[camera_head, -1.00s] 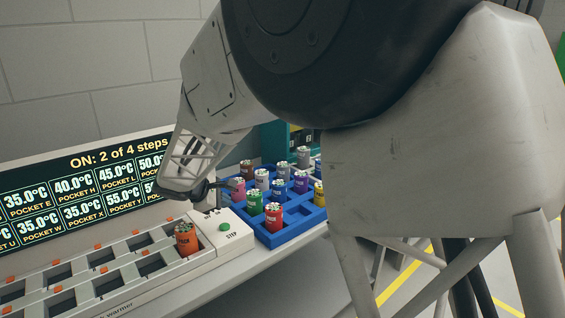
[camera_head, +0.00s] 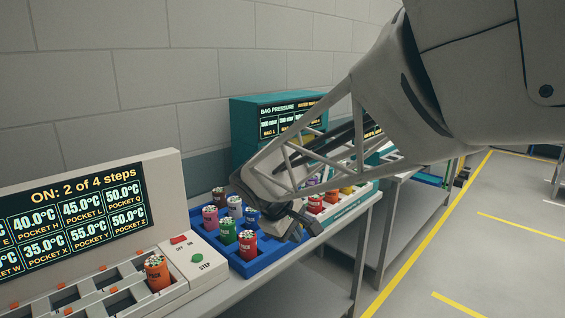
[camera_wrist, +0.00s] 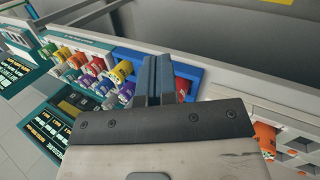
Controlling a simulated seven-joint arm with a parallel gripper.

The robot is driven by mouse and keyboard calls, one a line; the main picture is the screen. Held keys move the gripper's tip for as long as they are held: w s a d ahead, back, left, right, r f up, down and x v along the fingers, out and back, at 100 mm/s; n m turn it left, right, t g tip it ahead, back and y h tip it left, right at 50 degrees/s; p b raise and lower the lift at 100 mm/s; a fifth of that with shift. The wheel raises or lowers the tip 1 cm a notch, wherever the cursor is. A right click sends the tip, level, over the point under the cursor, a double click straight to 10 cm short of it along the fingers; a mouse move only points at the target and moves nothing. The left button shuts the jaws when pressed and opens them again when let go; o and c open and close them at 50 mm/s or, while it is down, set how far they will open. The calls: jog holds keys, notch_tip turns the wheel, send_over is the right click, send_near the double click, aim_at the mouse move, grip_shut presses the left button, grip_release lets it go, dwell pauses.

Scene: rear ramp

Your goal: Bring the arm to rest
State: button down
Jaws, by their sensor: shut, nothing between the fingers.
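My gripper (camera_head: 303,228) is above the right end of the blue tray (camera_head: 262,262) in the head view, raised over the bench. In the wrist view the two dark fingers of my gripper (camera_wrist: 158,78) lie side by side with nothing between them. My arm hides part of the tray.
A white warmer (camera_head: 190,288) with pockets, one holding an orange cylinder (camera_head: 156,272), stands at the left. Its display (camera_head: 75,215) reads "ON: 2 of 4 steps". A teal bag pressure unit (camera_head: 262,130) stands behind. Open floor (camera_head: 460,240) lies at the right.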

jog(key=s+d+m+y, duration=0.1)
jog(key=s+d+m, duration=0.2)
jog(key=s+d, duration=0.2)
jog(key=s+d+f+m+y, duration=0.1)
jog(key=s+d+m, duration=0.3)
jog(key=s, duration=0.8)
jog(key=s+d+m+y, duration=0.2)
jog(key=s+d+m, duration=0.1)
jog(key=s+d, duration=0.4)
jog(key=shift+s+f+m+g, duration=0.2)
jog(key=shift+s+m+g, duration=0.1)
jog(key=shift+s, duration=0.4)
dwell(4.9)
